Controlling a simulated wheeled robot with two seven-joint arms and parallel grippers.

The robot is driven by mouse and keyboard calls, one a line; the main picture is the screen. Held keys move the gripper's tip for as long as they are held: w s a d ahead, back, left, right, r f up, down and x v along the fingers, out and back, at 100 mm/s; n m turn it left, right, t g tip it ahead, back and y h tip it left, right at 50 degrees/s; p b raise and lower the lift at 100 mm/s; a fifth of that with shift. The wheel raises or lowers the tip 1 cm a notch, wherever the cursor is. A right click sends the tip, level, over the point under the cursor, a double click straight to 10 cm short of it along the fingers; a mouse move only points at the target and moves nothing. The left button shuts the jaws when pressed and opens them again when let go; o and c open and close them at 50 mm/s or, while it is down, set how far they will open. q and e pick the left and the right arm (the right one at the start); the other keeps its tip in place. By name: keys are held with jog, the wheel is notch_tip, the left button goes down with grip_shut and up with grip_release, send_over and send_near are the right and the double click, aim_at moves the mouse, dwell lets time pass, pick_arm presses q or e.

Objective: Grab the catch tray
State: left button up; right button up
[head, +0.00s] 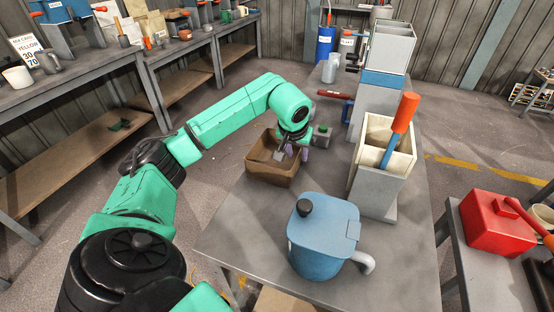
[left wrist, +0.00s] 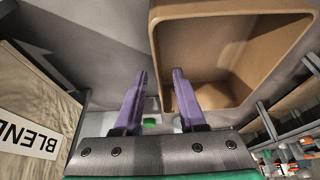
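The catch tray appears to be the brown open box (head: 270,178) near the left edge of the table in the head view. It fills the upper right of the left wrist view (left wrist: 235,12). My left gripper (head: 291,152) is over the tray's right side in the head view. In the left wrist view its two purple fingers (left wrist: 160,74) are apart with nothing held. The tray's rim runs between the fingertips, one finger on the inner side and one on the outer. I cannot tell whether they touch the wall. My right gripper is not in view.
On the grey table (head: 232,222), a blue lidded can (head: 322,250) stands in front of the tray. A pale container (head: 372,185) with an orange-handled tool (head: 402,115) is to its right. A red can (head: 493,225) sits on a separate table. Bare table lies left of the blue can.

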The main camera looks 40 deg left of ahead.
aim_at(298, 159)
pick_arm(q)
jog(key=x, duration=0.4)
jog(key=shift+d+f, duration=0.1)
grip_shut()
dwell(1.2)
